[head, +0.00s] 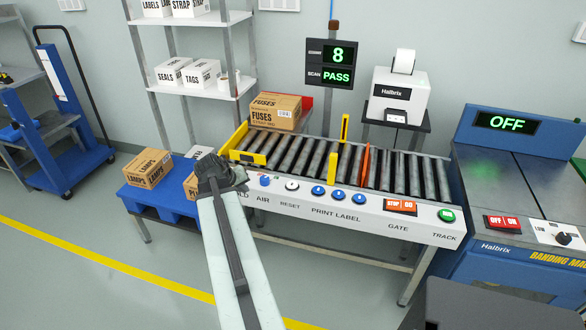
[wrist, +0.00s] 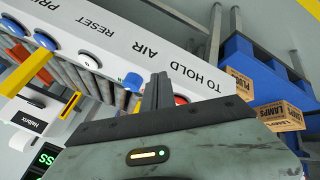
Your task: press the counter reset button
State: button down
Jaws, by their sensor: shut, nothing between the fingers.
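The white reset button (head: 292,185) sits on the front panel of the roller conveyor, above the word RESET, between a blue button at AIR and the blue print-label buttons. It also shows in the wrist view (wrist: 88,58), left of the fingers. The counter display (head: 338,56) reads a green 8. My gripper (head: 241,180) is at the left end of the panel, left of the reset button and apart from it. In the wrist view its fingers (wrist: 158,90) are shut and empty, close to the blue AIR button (wrist: 133,82) and a red button (wrist: 181,100).
A FUSES carton (head: 275,111) stands at the conveyor's left end, by a yellow guide (head: 247,158). LAMPS carton (head: 147,168) sits on a blue pallet table (head: 160,202) at left. The banding machine (head: 520,185) is at right. The floor in front is clear.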

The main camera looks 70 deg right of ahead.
notch_tip(320, 180, up, 10)
jog(key=m+g+h+p, duration=0.2)
jog(key=p, duration=0.3)
send_over(291, 186)
jog(key=shift+w+d+f, duration=0.1)
jog(key=shift+d, duration=0.05)
jog(key=shift+f, duration=0.1)
notch_tip(291, 186, down, 9)
jog(key=b, duration=0.8)
jog(key=shift+b, duration=0.35)
jog(key=shift+f+b, duration=0.2)
jog(key=shift+b, duration=0.15)
jog(key=shift+f+b, duration=0.5)
dwell(0.7)
jog(key=shift+r, duration=0.15)
jog(key=shift+r+p, duration=0.8)
jog(key=shift+p, duration=0.15)
